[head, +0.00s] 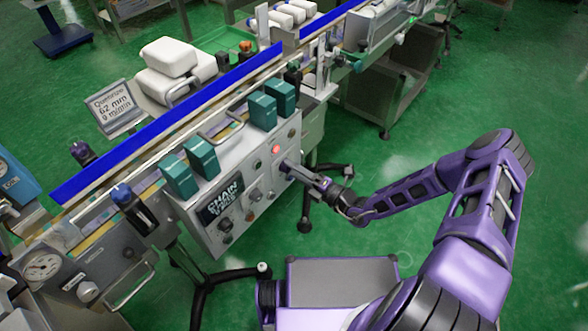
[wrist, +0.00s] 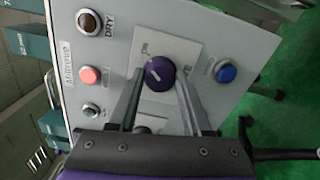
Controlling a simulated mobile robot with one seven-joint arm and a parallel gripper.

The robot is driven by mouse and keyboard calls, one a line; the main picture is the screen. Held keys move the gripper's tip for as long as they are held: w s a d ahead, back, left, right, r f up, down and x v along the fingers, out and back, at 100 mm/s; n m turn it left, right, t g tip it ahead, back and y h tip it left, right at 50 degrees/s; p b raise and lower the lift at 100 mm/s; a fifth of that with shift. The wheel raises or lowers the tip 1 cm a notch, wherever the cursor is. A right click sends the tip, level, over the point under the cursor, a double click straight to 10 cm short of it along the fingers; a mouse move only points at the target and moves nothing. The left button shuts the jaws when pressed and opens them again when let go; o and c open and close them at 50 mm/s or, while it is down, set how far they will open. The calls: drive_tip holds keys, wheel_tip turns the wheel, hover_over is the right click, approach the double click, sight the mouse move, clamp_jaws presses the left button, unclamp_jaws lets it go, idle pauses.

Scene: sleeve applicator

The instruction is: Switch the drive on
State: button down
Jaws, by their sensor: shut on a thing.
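A round purple knob (wrist: 157,74) with a short white mark sits on a pale label plate (wrist: 185,48) of the control panel (head: 235,180). The plate shows "ON" at the knob's upper left and part of a word ending in "VE" at its right. The white mark slants between upper left and lower right. My gripper (wrist: 160,72) has one finger on each side of the knob and is shut on it. In the head view my gripper (head: 291,167) reaches the panel's right end from the right and hides the knob.
Near the knob are a red button (wrist: 90,75), a blue button (wrist: 226,73), a green one (wrist: 91,110) and an amber lamp (wrist: 89,22) marked "DRY". Teal boxes (head: 202,157) stand above the panel, before a blue conveyor strip (head: 170,120). Green floor is open at right.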

drive_tip(key=shift+m, duration=0.5)
drive_tip(key=shift+c, duration=1.7)
unclamp_jaws()
drive_tip(key=v, duration=1.7)
drive_tip(key=shift+s+d, duration=0.2)
drive_tip(key=shift+f, duration=0.1)
